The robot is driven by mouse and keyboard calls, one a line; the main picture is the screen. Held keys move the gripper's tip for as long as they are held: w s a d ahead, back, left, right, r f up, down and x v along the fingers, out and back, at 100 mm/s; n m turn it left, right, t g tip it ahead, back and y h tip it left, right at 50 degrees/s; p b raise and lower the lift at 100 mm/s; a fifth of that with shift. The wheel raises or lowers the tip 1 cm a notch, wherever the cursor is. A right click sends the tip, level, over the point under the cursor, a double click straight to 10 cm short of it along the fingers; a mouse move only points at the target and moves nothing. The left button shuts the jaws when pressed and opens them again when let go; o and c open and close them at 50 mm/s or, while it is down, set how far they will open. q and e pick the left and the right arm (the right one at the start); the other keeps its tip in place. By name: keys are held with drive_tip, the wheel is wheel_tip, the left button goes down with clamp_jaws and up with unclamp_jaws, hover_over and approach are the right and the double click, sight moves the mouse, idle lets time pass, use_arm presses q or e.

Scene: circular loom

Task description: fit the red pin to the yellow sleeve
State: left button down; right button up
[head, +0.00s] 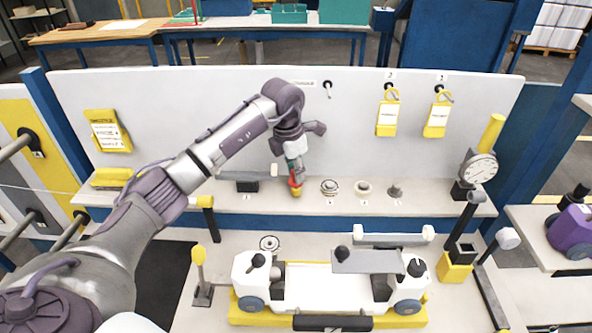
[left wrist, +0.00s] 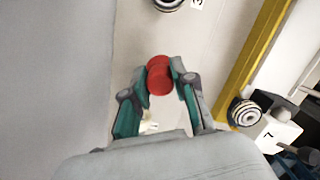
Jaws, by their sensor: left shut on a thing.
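The red pin (left wrist: 159,76) is between the fingertips of my left gripper (left wrist: 160,82) in the left wrist view, its round end facing the camera. In the head view my left gripper (head: 293,164) points down over the back shelf, with the red pin (head: 294,183) at its tips. A small orange-yellow patch shows just below the red; I cannot tell whether it is the yellow sleeve, or whether pin and sleeve touch. A yellow cylinder (head: 490,133) stands tilted above a dial at the right. My right gripper is not in view.
Ring-shaped fittings (head: 329,187) and (head: 363,188) and a dark peg (head: 396,191) stand on the shelf (head: 440,205) right of my gripper. A dark block (head: 246,184) lies to its left. A white cart (head: 330,285) stands in front. Yellow tags hang on the panel behind.

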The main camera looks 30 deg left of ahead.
sight(290, 183)
use_arm(q)
drive_tip(key=shift+f, duration=0.2)
drive_tip(key=shift+f+b, duration=0.5)
drive_tip(key=shift+b, duration=0.05)
drive_tip(key=c, duration=0.8)
unclamp_jaws()
drive_tip(key=shift+c, duration=0.2)
wheel_tip(290, 183, up, 12)
drive_tip(key=s+a, duration=0.1)
drive_tip(key=shift+s, duration=0.25)
